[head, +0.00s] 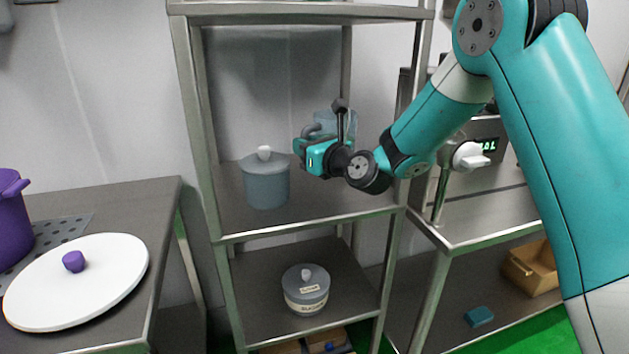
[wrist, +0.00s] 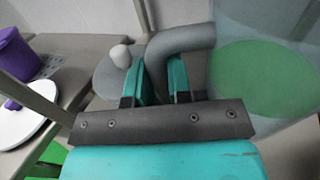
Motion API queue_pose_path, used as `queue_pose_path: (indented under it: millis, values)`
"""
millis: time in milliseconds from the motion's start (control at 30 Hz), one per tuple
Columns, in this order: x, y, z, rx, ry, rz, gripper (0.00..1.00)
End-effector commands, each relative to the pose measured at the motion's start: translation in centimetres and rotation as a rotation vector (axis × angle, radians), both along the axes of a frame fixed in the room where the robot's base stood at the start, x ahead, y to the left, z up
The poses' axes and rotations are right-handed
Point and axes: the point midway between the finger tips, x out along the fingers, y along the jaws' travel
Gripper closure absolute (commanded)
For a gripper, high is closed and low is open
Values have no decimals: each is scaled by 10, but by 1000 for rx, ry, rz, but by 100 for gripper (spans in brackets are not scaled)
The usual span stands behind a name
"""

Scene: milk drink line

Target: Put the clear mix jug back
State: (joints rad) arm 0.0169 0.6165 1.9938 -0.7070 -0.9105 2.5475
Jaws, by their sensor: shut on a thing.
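The clear mix jug (head: 340,121) is a see-through bluish vessel with a grey handle. In the head view it is above the middle shelf, partly hidden behind my gripper (head: 308,148). In the wrist view the jug (wrist: 275,75) fills the right side, with a green round patch showing in or through it. My gripper (wrist: 162,78) is shut on the jug's grey handle (wrist: 186,38), one teal finger on each side. The jug appears held above the shelf surface; its underside is hidden.
A grey-blue canister with a white knob (head: 266,184) stands on the middle shelf (head: 310,207), left of my gripper. A labelled sugar pot (head: 306,290) is on the shelf below. Left is a counter with a white lid (head: 85,285) and purple pot (head: 10,225). A rack post (head: 422,60) stands beside my arm.

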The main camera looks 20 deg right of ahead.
Motion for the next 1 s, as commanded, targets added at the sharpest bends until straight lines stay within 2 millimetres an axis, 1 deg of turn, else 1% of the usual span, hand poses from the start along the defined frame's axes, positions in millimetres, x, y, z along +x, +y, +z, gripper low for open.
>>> queue_pose_path:
  millis: [33, 100, 267, 333, 500, 567, 800, 933, 967, 1000]
  values:
    - [1, -1, -13, 1, -2, -2, 100]
    - [0, -1, -22, 0, -2, -2, 100]
    - [1, 0, -32, -1, -6, -1, 100]
    - [1, 0, -38, 1, -4, -1, 100]
    - [1, -1, -64, 0, -3, -2, 100]
    - [1, 0, -67, 1, -5, -2, 100]
    - [1, 0, -66, 0, -7, -1, 100]
    - [1, 0, -70, 0, -5, -1, 100]
    - [0, 0, -71, 0, -2, -1, 76]
    - [0, 0, -70, 0, -2, -1, 67]
